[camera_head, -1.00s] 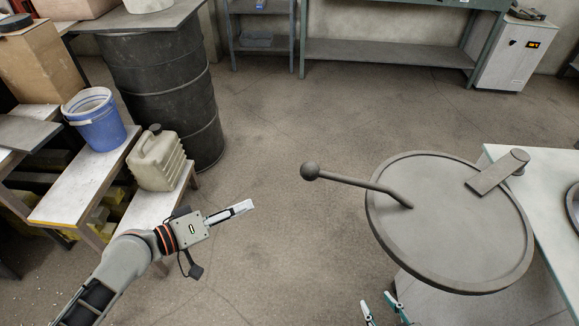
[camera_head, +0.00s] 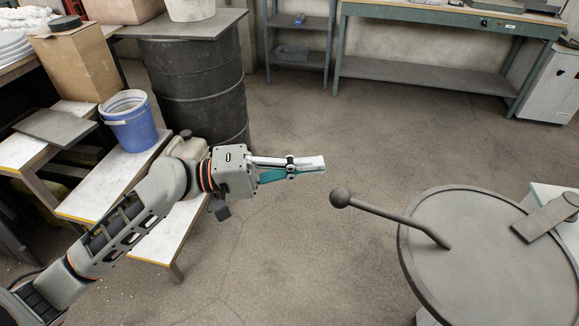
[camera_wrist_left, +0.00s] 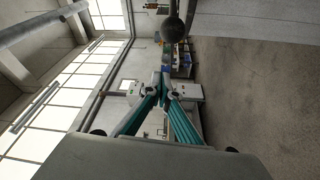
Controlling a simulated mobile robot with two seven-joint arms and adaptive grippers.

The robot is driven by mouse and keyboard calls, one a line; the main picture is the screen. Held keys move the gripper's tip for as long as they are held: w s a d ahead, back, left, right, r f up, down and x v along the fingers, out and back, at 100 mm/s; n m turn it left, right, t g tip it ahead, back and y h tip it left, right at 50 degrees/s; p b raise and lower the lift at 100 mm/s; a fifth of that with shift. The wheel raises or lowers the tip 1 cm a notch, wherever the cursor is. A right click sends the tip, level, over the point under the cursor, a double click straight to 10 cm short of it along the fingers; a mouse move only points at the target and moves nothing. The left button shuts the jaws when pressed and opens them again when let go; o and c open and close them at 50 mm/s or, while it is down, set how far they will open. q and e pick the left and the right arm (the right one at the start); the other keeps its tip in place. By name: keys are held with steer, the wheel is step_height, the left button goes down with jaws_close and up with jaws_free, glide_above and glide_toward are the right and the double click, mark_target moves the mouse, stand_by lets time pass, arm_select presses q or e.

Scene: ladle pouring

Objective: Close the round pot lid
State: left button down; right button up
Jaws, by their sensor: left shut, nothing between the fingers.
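The round pot lid (camera_head: 490,262) is a large grey disc with a raised rim at the right of the head view, with its right and lower parts cut off by the frame. Its handle (camera_head: 391,215) is a rod that slants up to the left and ends in a ball knob (camera_head: 340,197). My left gripper (camera_head: 318,163) is shut and empty, just left of and above the knob in the picture, apart from it. In the left wrist view my left gripper (camera_wrist_left: 165,82) shows its fingers together, with the knob (camera_wrist_left: 172,30) beyond the tips. My right gripper is out of view.
A hinge-like bracket (camera_head: 546,216) lies at the lid's far right edge, by a pale table (camera_head: 553,194). At left are a blue bucket (camera_head: 130,122), a dark drum (camera_head: 198,85) and low benches (camera_head: 119,181). Open floor lies between the drum and the lid.

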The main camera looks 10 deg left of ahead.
arm_select(q)
steer(key=shift+s+d+f+p, duration=0.2)
steer(key=shift+s+d+p, duration=0.15)
steer(key=shift+s+d, duration=0.45)
steer(key=shift+s+d+f+p, duration=0.15)
steer(key=shift+s+d+p, duration=0.15)
steer(key=shift+s+d, duration=0.5)
steer(key=shift+w+d, duration=0.2)
